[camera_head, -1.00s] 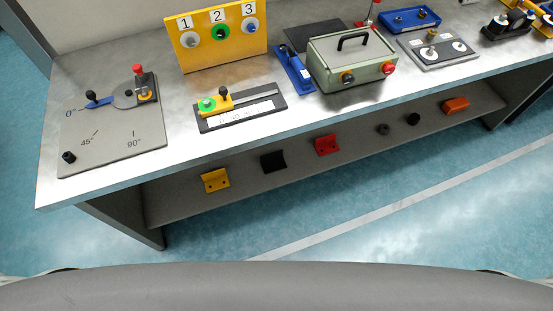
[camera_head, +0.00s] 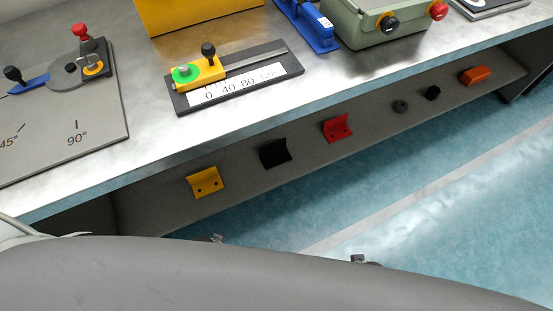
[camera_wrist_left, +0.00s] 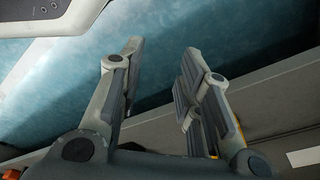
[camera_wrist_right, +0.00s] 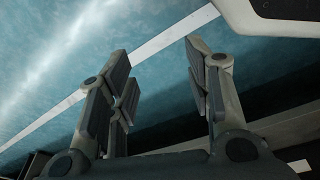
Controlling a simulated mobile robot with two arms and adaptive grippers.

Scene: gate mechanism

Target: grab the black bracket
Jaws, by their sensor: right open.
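The black bracket (camera_head: 275,153) sits on the lower shelf under the workbench in the head view, between a yellow bracket (camera_head: 206,182) on its left and a red bracket (camera_head: 337,128) on its right. It is not clearly visible in either wrist view. My left gripper (camera_wrist_left: 163,62) is open and empty in the left wrist view, with floor and a bench edge beyond it. My right gripper (camera_wrist_right: 158,62) is open and empty in the right wrist view, over the floor. Only small tips, possibly of my grippers, show at the lower edge of the head view.
The bench top (camera_head: 160,135) overhangs the shelf (camera_head: 240,180). A slider gauge (camera_head: 236,77), a dial plate (camera_head: 100,130) and a green box (camera_head: 375,25) stand on it. Dark round parts (camera_head: 432,92) and an orange part (camera_head: 475,75) lie farther right on the shelf. The floor in front is clear.

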